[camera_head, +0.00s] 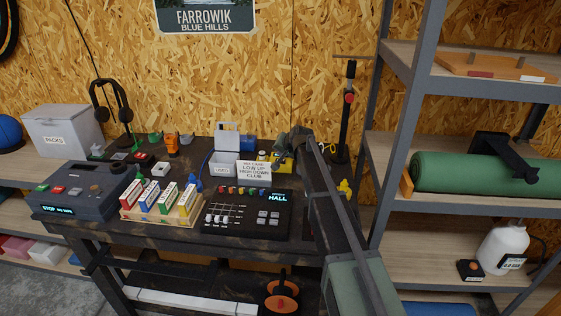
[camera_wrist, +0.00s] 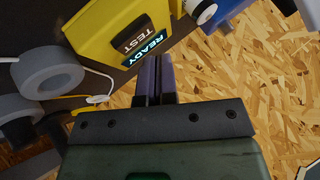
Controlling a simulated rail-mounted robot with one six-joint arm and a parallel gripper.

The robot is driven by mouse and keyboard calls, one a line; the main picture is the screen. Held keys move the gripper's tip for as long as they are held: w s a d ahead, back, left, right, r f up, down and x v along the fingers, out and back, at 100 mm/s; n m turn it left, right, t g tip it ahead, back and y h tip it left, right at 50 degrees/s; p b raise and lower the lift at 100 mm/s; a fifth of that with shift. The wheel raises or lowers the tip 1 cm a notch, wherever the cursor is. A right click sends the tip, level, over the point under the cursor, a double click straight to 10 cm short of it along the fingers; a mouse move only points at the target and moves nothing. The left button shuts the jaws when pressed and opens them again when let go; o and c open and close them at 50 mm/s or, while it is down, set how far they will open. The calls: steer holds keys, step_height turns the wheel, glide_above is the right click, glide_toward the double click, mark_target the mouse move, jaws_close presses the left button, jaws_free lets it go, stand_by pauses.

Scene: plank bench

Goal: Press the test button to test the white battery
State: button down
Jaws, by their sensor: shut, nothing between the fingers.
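A yellow tester (camera_wrist: 105,30) is at the upper middle of the wrist view, with a lit READY display (camera_wrist: 147,53) and a dark TEST button (camera_wrist: 131,38) beside it. In the head view a small part of the yellow tester (camera_head: 263,156) shows behind a white sign. My gripper (camera_wrist: 155,62) is shut and empty, its fingertips close to the READY edge of the tester; I cannot tell whether they touch. In the head view my gripper (camera_head: 284,156) is at the back of the bench, partly hidden by my arm.
A white sign (camera_head: 254,170) stands in front of the tester. A mixer panel (camera_head: 247,222), a rack of coloured boxes (camera_head: 160,212) and a grey console (camera_head: 80,195) crowd the bench. A metal shelf (camera_head: 400,110) rises on the right. Grey rings (camera_wrist: 50,76) lie left of the tester.

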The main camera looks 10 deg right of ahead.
stand_by(0.8)
steer(key=shift+f+b, duration=0.45)
steer(key=shift+f+b, duration=0.4)
steer(key=shift+b, duration=0.05)
stand_by(0.4)
steer(key=shift+r, duration=0.1)
steer(key=shift+r+p, duration=0.8)
steer(key=shift+p, duration=0.15)
step_height(320, 180, up, 5)
steer(key=p, duration=0.5)
steer(key=shift+r, duration=0.1)
steer(key=shift+s+f, duration=0.1)
steer(key=shift+f, duration=0.1)
